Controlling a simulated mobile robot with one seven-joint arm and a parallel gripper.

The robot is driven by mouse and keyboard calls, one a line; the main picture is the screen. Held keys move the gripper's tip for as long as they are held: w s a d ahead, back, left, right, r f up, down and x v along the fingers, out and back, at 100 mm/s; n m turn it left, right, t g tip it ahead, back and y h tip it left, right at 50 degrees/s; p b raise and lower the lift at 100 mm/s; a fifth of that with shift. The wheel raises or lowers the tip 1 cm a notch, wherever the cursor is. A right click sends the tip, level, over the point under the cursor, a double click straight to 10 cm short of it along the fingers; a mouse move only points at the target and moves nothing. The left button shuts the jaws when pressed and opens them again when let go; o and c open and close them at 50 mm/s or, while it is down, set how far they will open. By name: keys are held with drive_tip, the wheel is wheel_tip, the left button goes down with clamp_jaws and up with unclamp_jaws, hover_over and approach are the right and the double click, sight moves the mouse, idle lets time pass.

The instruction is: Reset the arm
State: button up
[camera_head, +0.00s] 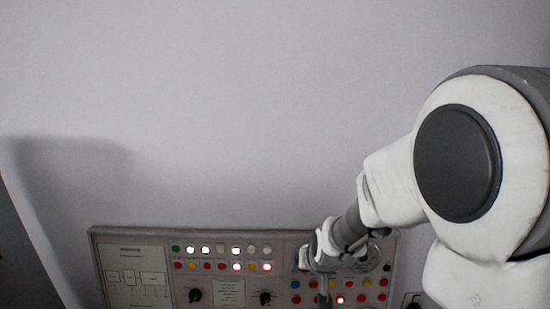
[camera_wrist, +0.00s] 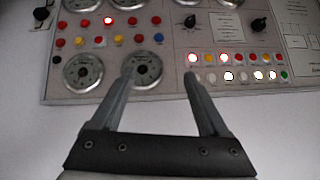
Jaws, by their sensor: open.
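My gripper (camera_wrist: 159,75) is open and empty in the wrist view, its two fingers apart and pointing at the control panel (camera_wrist: 175,91). The left fingertip overlaps a round gauge (camera_wrist: 148,70); I cannot tell whether it touches. The right fingertip lies beside the rows of small buttons and lamps. In the head view my arm comes in from the right, bent down to the panel (camera_head: 150,235) at the bottom. There my wrist covers part of the panel's right half, and the fingers are hard to make out.
The panel carries several coloured buttons, some lit lamps, and black knobs (camera_head: 195,295). A printed diagram (camera_head: 137,278) is at its left in the head view. The plain wall (camera_head: 220,110) above the panel is clear. A dark edge runs along the far left.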

drive_tip(key=s+d+r+n+g, duration=0.1)
drive_tip(key=s+d+r, duration=0.2)
drive_tip(key=s+r, duration=0.65)
drive_tip(key=s+d+r, duration=0.3)
drive_tip(key=s+r, duration=0.4)
drive_tip(key=s, duration=0.6)
wheel_tip(320, 180, up, 14)
drive_tip(key=p, duration=1.4)
drive_tip(key=shift+h+p, duration=0.3)
drive_tip(key=shift+h, duration=0.1)
drive_tip(key=shift+s+d, duration=0.1)
idle(0.4)
